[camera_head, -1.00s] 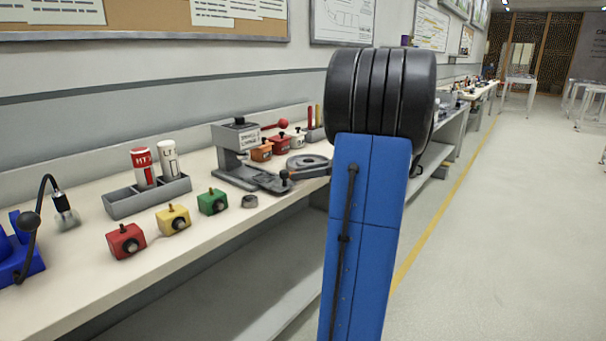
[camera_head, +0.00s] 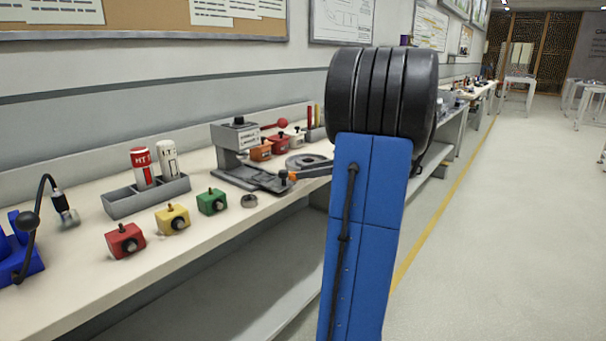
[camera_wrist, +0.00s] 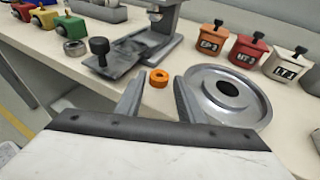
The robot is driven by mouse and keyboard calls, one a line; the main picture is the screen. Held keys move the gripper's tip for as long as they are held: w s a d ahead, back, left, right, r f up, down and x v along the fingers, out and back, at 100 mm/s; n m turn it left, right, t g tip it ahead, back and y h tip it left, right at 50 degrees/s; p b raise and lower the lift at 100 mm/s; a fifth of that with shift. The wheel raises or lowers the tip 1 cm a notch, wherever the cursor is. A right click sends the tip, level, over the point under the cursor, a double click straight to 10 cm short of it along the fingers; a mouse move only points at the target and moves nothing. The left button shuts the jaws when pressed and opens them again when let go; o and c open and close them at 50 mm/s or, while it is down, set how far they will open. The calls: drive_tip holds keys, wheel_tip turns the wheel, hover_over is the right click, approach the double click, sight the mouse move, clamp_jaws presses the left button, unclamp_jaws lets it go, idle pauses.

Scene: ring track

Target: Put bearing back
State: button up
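A small orange ring (camera_wrist: 158,78) with a dark hole is at the tips of my gripper (camera_wrist: 160,88) in the wrist view. The two fingers stand apart, one on each side, with a gap to the ring. The orange ring shows as a small spot in the head view (camera_head: 292,177), beside a black knob. A small grey ring, bearing-like, (camera_head: 249,201) lies on the bench by the green block; it also shows in the wrist view (camera_wrist: 75,48). I cannot tell which ring is the bearing. My gripper is mostly hidden behind my arm in the head view.
A grey press (camera_head: 236,145) stands behind the black knob (camera_wrist: 99,46). A round grey plate (camera_wrist: 245,105) lies close right of my fingers. Labelled orange, red and white blocks stand behind it. Red (camera_head: 125,241), yellow and green blocks line the bench's front left, before a grey tray (camera_head: 120,205).

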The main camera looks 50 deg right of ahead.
drive_tip(key=v, duration=1)
idle(0.4)
